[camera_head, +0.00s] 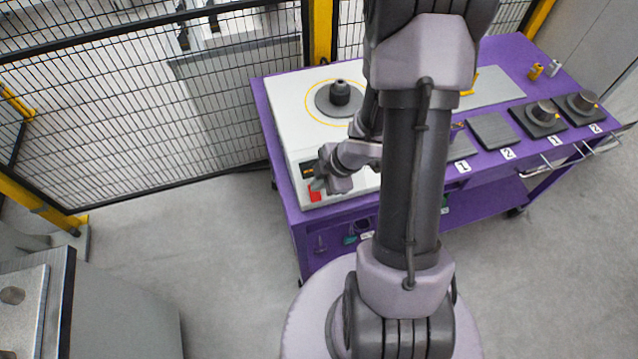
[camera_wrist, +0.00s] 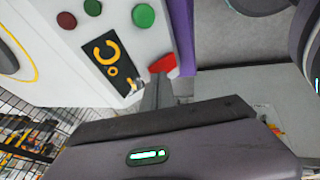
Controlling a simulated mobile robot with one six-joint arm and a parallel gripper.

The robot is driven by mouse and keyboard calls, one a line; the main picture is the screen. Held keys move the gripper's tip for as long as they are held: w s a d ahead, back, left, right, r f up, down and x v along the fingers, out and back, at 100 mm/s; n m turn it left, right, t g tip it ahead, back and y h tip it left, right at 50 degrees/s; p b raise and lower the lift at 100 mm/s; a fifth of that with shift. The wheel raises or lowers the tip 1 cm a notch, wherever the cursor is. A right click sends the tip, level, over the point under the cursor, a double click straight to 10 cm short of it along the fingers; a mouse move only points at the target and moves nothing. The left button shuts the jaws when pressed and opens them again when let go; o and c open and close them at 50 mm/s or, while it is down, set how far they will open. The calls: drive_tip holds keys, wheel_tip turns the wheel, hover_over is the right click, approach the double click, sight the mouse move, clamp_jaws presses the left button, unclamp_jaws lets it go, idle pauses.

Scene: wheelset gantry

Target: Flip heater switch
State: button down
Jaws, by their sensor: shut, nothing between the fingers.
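The heater (camera_head: 300,140) is a white box at the left end of the purple cart, with a dark round plate inside a yellow ring on top. Its red switch (camera_head: 315,192) is at the near left corner of the front face. The switch also shows in the wrist view (camera_wrist: 162,65), right beside a dark display panel. My gripper (camera_head: 319,184) is shut and empty, its fingertips right at the red switch. In the wrist view the finger ends (camera_wrist: 158,85) overlap the lower edge of the switch. I cannot tell whether they touch it, or which way the switch is set.
A display (camera_wrist: 112,62) with yellow symbols and several round buttons (camera_wrist: 143,15) sit close to the switch. The purple cart (camera_head: 470,205) carries dark numbered pads (camera_head: 492,132) and bearing-like parts (camera_head: 545,112). A mesh fence (camera_head: 200,110) stands behind. Floor at left of the cart is clear.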

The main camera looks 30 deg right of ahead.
drive_tip(key=r+p, duration=0.1)
drive_tip(key=p, duration=0.3)
drive_tip(key=shift+w, duration=0.15)
drive_tip(key=shift+w+d+f+g, duration=0.2)
drive_tip(key=shift+w+f+g, duration=0.2)
drive_tip(key=shift+f, duration=0.25)
drive_tip(key=shift+s+a+f+b, duration=0.1)
drive_tip(key=shift+s+a+b, duration=0.05)
drive_tip(key=shift+s+b, duration=0.3)
drive_tip(key=shift+s+a+b, duration=0.15)
drive_tip(key=shift+s+b, duration=0.05)
drive_tip(key=shift+s, duration=0.35)
